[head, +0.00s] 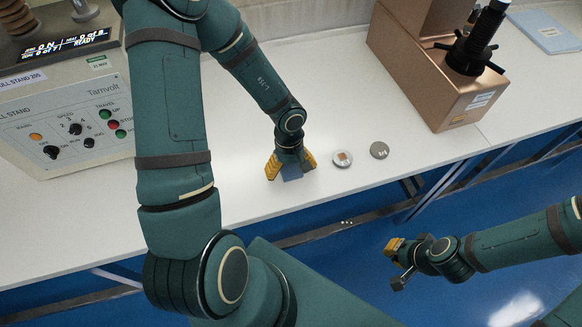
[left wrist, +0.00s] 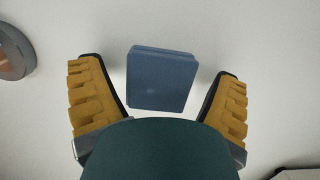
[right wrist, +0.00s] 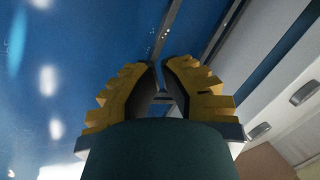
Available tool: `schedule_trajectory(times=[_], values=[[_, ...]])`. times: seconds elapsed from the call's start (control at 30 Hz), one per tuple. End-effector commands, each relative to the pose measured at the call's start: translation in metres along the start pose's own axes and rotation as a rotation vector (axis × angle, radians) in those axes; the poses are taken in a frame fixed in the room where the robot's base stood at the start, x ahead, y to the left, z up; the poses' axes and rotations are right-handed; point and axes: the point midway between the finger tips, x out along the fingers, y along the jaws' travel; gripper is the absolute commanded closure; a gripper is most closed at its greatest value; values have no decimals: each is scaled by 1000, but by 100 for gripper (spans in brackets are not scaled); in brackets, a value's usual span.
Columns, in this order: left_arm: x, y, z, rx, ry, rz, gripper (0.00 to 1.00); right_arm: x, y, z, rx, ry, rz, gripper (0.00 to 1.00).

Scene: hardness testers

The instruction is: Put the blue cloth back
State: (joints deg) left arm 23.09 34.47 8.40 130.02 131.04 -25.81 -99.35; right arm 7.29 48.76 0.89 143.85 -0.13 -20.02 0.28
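The blue cloth (left wrist: 162,80) is a small folded square lying flat on the white bench top. In the head view the cloth (head: 291,172) is partly hidden by my left gripper (head: 291,170). In the left wrist view my left gripper (left wrist: 160,88) is open, with one yellow-padded finger on each side of the cloth and white bench showing between. My right gripper (head: 397,262) hangs over the blue floor in front of the bench. In the right wrist view my right gripper (right wrist: 159,64) has its fingertips close together, with a narrow gap and no held object visible.
Two round metal pieces (head: 342,159) (head: 380,150) lie just right of my left gripper. A grey control box (head: 75,115) stands at the left. A copper-coloured machine (head: 430,80) stands at the back right. A blue-grey booklet (head: 545,32) lies beyond it. Bench between them is clear.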

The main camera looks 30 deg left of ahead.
Motion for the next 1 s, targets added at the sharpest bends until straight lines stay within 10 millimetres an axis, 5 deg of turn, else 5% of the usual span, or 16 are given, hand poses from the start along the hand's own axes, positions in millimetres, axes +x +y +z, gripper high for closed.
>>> schedule_trajectory(times=[0.27, 0.8, 1.0], values=[[-3, 0, 0, 0, 2, 1, 10, 2, 1, 0, 0, 0, 0, 100], [-101, 0, 1, -2, 1, 2, 10, -53, -20, -17, 13, 35, 4, 100], [-120, 0, 0, -1, 1, 1, 10, -62, -23, -22, 16, 47, 5, 100]])
